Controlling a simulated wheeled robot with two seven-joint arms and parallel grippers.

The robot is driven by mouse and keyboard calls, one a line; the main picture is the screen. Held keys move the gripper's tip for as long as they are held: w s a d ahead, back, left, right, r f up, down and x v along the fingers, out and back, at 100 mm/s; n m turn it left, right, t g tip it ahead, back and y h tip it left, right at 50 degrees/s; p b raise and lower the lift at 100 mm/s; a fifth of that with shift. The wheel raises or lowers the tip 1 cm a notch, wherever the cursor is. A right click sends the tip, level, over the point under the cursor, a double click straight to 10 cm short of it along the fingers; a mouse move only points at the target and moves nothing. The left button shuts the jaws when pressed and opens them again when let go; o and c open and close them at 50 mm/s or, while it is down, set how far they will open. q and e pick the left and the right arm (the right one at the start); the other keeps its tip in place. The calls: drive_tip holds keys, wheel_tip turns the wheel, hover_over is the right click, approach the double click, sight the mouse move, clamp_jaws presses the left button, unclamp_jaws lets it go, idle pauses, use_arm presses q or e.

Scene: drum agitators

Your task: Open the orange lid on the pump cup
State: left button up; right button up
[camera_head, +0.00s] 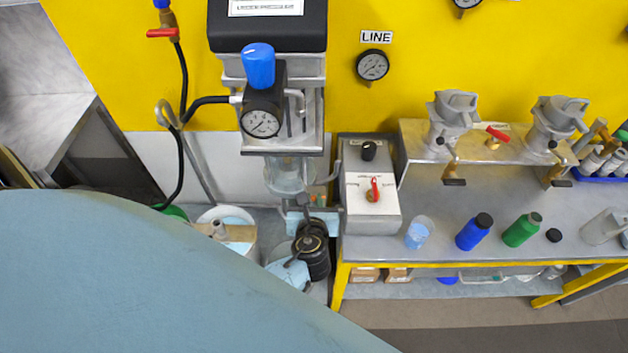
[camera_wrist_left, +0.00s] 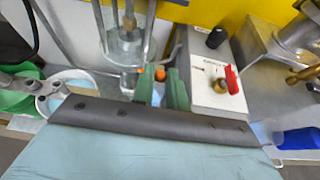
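My left gripper (camera_wrist_left: 163,84) shows two green fingers, standing apart, in front of a dark bar in the left wrist view. Small patches of the orange lid (camera_wrist_left: 160,74) show beside and between the fingertips. The left finger hides part of it, and I cannot tell whether the fingers touch it. The cup under the lid is not clear. My right gripper is not in view.
The switch box (camera_head: 372,215) with a red handle stands close to the right of my left gripper. A white bucket (camera_head: 238,215) stands to its left. A blue bottle (camera_head: 473,232) and a green bottle (camera_head: 521,230) stand on the grey bench farther right.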

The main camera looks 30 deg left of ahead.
use_arm(q)
drive_tip(key=shift+w+a+r, duration=0.1)
drive_tip(key=shift+w+r, duration=0.05)
drive_tip(key=shift+w+a+r, duration=0.25)
drive_tip(key=shift+w+a, duration=0.05)
drive_tip(key=shift+w, duration=0.15)
drive_tip(key=shift+w+a+r, duration=0.25)
drive_tip(key=shift+w, duration=0.2)
drive_tip(key=shift+w+a+r, duration=0.15)
drive_tip(key=shift+w+a, duration=0.05)
drive_tip(key=shift+w, duration=0.15)
drive_tip(key=shift+w+a+r, duration=0.15)
drive_tip(key=shift+w+a, duration=0.4)
drive_tip(key=shift+w, duration=0.35)
drive_tip(key=shift+w+a, duration=0.25)
drive_tip(key=shift+w, duration=0.15)
